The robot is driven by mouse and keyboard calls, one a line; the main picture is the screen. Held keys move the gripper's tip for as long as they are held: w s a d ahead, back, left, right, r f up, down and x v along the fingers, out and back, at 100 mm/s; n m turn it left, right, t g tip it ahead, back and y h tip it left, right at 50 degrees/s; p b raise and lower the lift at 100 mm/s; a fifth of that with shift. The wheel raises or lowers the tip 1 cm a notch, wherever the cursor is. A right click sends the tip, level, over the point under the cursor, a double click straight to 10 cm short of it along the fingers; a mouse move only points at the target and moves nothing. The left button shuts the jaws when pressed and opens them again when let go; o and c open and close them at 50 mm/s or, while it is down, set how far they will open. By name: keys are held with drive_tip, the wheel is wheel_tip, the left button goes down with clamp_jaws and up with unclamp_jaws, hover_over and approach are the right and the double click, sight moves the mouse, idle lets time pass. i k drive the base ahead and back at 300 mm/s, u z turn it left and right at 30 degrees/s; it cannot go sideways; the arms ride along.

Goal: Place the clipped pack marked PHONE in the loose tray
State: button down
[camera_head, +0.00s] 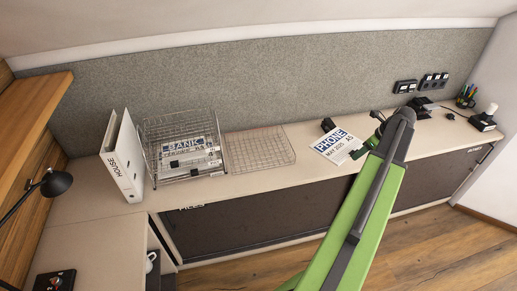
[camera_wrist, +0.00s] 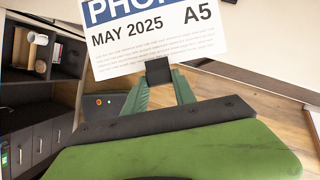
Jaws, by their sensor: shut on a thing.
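The white pack marked PHONE (camera_head: 334,148) has a blue title band and shows over the right half of the counter. In the wrist view, the pack (camera_wrist: 150,50) reads MAY 2025 and A5, with a black clip (camera_wrist: 158,71) at its near edge. My gripper (camera_head: 368,146) is shut on the pack at this clip; the green fingers (camera_wrist: 160,92) reach it in the wrist view. I cannot tell how high the pack is above the counter. The loose tray (camera_head: 258,150), a flat wire tray, lies left of the pack and looks empty.
Stacked wire trays (camera_head: 148,128) holding a BANK pack (camera_head: 187,150) stand left of the loose tray. A white HOUSE binder (camera_head: 122,160) stands further left. A small black object (camera_head: 328,124) sits behind the PHONE pack. A pen holder (camera_head: 466,97) is far right.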

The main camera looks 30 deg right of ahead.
sight(265, 154)
drive_tip(key=i, duration=0.85)
drive_tip(key=u, duration=0.05)
